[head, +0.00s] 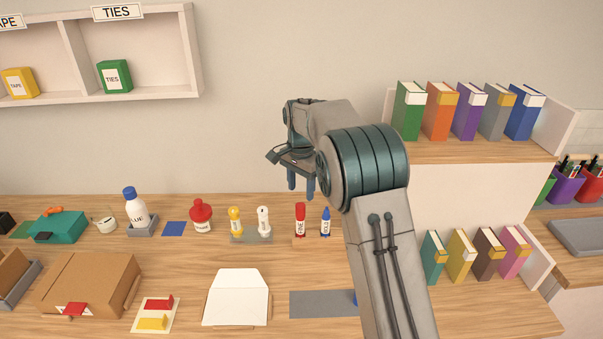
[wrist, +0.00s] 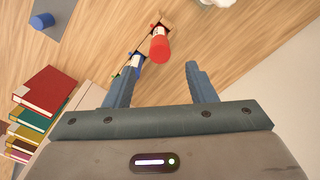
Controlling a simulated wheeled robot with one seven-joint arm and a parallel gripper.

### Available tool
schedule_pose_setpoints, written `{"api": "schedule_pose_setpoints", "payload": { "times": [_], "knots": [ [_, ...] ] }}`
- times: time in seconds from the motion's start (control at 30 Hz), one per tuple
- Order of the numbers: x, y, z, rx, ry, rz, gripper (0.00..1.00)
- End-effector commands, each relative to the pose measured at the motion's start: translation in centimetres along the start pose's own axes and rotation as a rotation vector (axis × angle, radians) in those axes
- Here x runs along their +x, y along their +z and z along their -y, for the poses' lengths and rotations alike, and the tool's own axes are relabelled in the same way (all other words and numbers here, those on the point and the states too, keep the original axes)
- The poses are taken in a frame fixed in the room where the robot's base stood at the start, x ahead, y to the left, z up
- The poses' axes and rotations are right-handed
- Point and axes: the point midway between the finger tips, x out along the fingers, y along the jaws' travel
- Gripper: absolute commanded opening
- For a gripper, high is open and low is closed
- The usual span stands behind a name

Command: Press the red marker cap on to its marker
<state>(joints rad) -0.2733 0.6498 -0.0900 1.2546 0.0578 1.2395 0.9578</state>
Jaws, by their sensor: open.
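The red marker (head: 300,226) stands upright with a white label. Its red cap (head: 300,208) sits on its top; I cannot tell how far down it is seated. In the wrist view the cap (wrist: 160,48) shows from above, just beyond the fingertips and roughly between their lines. My gripper (head: 300,188) is open and empty, fingers pointing down, above the red marker; its fingers (wrist: 161,72) also show in the wrist view. A blue marker (head: 326,224) stands close by on the right with a bare pointed top.
A blue cap (wrist: 42,20) stands on a grey mat (head: 320,303), partly hidden by my arm in the head view. White and yellow tubes (head: 263,219) stand to the left. Books (head: 433,255) and a shelf stand right. Some bare wood lies in front of the markers.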

Motion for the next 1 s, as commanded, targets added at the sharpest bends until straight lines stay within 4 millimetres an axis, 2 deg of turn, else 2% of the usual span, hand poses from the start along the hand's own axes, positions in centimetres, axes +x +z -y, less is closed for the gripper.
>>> {"api": "schedule_pose_setpoints", "payload": {
  "times": [0.1,0.3,0.47,0.8,0.87,1.0],
  "knots": [
    [-2.6,0.0,0.1,0.0,-0.003,-0.002,0.51],
    [-5.3,0.0,0.0,0.0,-0.001,-0.001,0.51],
    [-6.1,0.0,0.0,0.0,0.0,0.0,0.51],
    [-6.3,0.0,-0.2,-0.002,-0.001,0.0,0.51],
    [-6.6,0.1,-0.6,-0.009,-0.005,-0.002,0.51],
    [-8.2,0.4,-3.1,-0.057,-0.027,-0.011,0.51]
  ]
}}
